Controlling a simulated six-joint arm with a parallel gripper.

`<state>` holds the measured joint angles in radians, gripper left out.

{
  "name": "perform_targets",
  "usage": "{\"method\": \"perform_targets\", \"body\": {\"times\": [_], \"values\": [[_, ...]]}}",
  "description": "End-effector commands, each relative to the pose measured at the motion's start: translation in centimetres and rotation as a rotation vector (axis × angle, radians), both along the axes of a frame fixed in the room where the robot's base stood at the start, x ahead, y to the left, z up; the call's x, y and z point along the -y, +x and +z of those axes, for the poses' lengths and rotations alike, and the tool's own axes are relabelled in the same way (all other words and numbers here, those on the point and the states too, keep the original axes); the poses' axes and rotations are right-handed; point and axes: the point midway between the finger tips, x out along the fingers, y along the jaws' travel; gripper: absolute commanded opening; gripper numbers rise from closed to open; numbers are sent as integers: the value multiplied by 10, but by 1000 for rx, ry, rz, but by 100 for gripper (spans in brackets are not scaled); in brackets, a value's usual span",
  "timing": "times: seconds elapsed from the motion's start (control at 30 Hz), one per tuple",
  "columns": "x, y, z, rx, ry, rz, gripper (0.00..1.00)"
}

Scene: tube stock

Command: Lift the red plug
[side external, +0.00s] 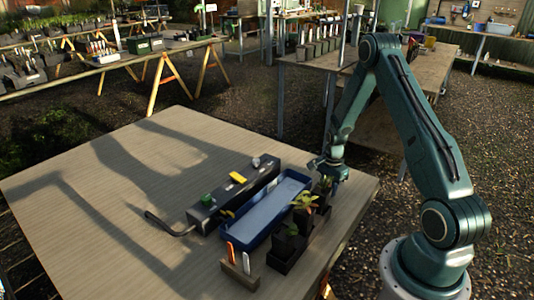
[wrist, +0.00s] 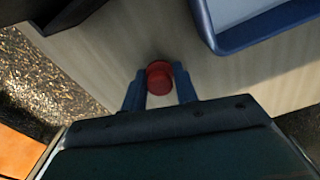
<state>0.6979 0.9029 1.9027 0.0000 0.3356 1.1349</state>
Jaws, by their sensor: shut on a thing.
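The red plug (wrist: 159,76) is a small round red piece in the middle of the wrist view. My gripper (wrist: 161,90) has its two blue-grey fingers on either side of the plug and is shut on it. In the side external view my gripper (side external: 325,170) is low over the right part of the wooden table, near the far end of the blue tray (side external: 227,215). The plug is hidden there. I cannot tell whether the plug touches the tabletop.
The tray's edge also shows in the wrist view (wrist: 212,43). A long black box (side external: 232,200) with a cable lies left of the tray. Potted plants (side external: 290,243) and a wooden label block (side external: 240,271) stand to its right and front. The table's left (side external: 90,190) is clear.

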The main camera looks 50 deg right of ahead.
Motion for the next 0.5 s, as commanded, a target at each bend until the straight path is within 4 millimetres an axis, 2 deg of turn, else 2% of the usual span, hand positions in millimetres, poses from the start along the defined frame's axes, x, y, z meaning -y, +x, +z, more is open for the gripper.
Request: {"method": "perform_targets", "body": {"times": [0.27, 0.5], "values": [[0, 0, 13, 1, 0, 0, 2], [1, 1, 43, 3, -3, 0, 2]]}}
